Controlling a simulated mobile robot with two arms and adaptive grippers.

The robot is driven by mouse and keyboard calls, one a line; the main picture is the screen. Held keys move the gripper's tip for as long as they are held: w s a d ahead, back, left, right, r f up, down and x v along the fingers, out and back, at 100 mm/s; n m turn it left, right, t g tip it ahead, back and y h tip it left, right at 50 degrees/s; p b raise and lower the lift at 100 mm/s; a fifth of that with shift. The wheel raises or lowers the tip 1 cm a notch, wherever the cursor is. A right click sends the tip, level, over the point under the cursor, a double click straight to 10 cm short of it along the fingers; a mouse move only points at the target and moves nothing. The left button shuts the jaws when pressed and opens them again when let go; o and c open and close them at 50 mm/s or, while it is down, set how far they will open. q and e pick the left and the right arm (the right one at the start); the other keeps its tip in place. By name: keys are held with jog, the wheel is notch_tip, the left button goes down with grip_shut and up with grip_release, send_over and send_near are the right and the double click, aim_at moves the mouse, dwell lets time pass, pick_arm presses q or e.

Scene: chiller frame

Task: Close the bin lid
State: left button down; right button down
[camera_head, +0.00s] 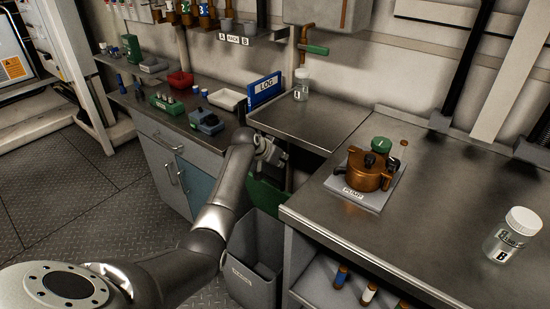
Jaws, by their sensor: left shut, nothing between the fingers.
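A grey bin (253,285) stands on the floor in the gap between the two counters, its dark opening visible. Its green lid (266,197) stands raised at the back of the bin, partly hidden by my left arm. My left gripper (275,160) is shut and empty, above the lid near the front edge of the low steel shelf. I cannot tell whether it touches the lid. My right gripper is not in view.
The right counter (440,210) edges the bin closely and carries a copper pot (369,170) and a jar marked B (511,237). The left counter holds a blue LOG binder (264,90), a white tray (226,98) and small items. Floor at left is clear.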

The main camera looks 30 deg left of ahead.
aim_at(274, 185)
pick_arm(q)
jog(key=shift+s+a+f+p, duration=0.1)
jog(key=shift+s+f+p, duration=0.3)
jog(key=shift+s, duration=0.5)
jog(key=shift+s+f+p, duration=0.2)
jog(key=shift+s+f, duration=0.35)
jog(key=shift+s, duration=0.3)
